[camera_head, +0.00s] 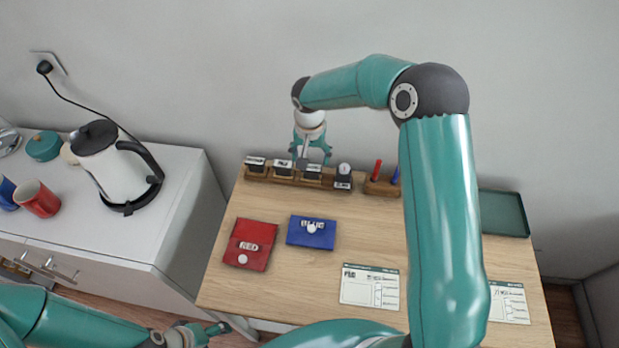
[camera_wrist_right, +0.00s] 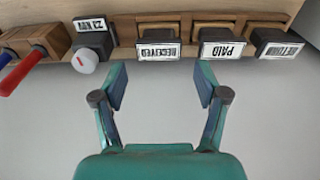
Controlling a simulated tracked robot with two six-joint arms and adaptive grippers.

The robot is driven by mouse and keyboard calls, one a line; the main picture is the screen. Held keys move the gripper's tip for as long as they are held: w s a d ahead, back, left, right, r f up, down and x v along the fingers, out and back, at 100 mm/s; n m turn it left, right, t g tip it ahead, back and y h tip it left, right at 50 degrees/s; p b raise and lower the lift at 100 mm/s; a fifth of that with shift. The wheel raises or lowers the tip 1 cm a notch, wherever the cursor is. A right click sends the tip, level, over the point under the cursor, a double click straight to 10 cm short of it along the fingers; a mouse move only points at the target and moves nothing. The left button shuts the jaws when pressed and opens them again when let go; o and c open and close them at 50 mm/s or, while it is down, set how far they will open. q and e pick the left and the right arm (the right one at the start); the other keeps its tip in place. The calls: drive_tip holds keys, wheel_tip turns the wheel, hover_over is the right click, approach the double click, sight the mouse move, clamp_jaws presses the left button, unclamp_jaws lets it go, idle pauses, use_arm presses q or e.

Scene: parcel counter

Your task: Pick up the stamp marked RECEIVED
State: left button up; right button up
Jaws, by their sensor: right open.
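The stamp marked RECEIVED (camera_wrist_right: 158,47) stands in the wooden rack (camera_wrist_right: 125,50), its label upside down in the right wrist view. In the head view the stamp (camera_head: 312,176) is third from the left in the rack. My right gripper (camera_wrist_right: 161,82) is open and empty, its two fingers spread and pointing at that stamp, with a gap between them and it. In the head view the right gripper (camera_head: 313,154) hangs above and behind the rack. My left gripper (camera_head: 205,332) is at the bottom left, away from the rack; its jaw opening is unclear.
The PAID stamp (camera_wrist_right: 221,42) and the RETURN stamp (camera_wrist_right: 277,42) stand on one side, a date stamp (camera_wrist_right: 93,40) on the other. A pen holder (camera_head: 381,188) adjoins the rack.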

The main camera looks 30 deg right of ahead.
sight(311, 168)
drive_tip(key=shift+w+f, duration=0.1)
drive_tip(key=shift+f, duration=0.8)
drive_tip(key=shift+s+d+f+b, duration=0.15)
drive_tip(key=shift+s+f+b, duration=0.05)
drive_tip(key=shift+s+b, duration=0.15)
drive_tip(key=shift+w+d+f+b, duration=0.1)
drive_tip(key=shift+w+f+b, duration=0.15)
drive_tip(key=shift+f, duration=1.1)
drive_tip(key=shift+w+f+b, duration=0.15)
drive_tip(key=shift+w+f, duration=0.1)
drive_tip(key=shift+f, duration=1.1)
use_arm(q)
drive_tip(key=shift+s+f, duration=0.25)
drive_tip(key=shift+f, duration=0.65)
use_arm(e)
drive_tip(key=shift+c, duration=0.3)
drive_tip(key=c, duration=0.9)
drive_tip(key=shift+r, duration=0.1)
